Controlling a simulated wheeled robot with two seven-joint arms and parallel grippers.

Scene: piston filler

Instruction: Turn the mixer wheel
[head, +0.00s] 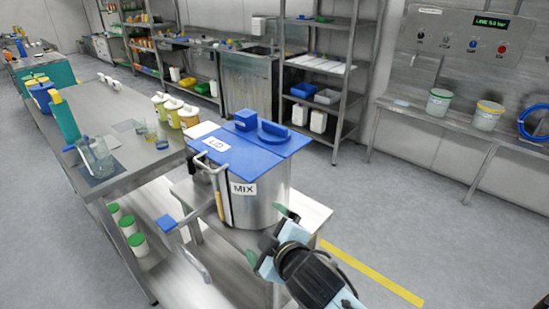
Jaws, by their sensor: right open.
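The mixer is a round steel vessel (262,204) with a blue lid (255,150), standing on a steel stand. A white MIX label (243,189) is on its front and another label (215,144) is on the lid. A raised blue round piece (274,131) stands on the lid; I cannot tell for certain which part is the mixer wheel. A bent metal bar with a blue block (167,222) sticks out at front left. My right gripper (267,236) is open and empty, in front of the vessel at its lower right. My left gripper is out of view.
A steel table (118,105) at left holds a clear jug (95,157), yellow-labelled tubs (188,116) and small beakers. White tubs with green lids (138,244) stand on its lower shelf. A wall panel (462,42) and buckets are at right. Open floor lies right of the stand.

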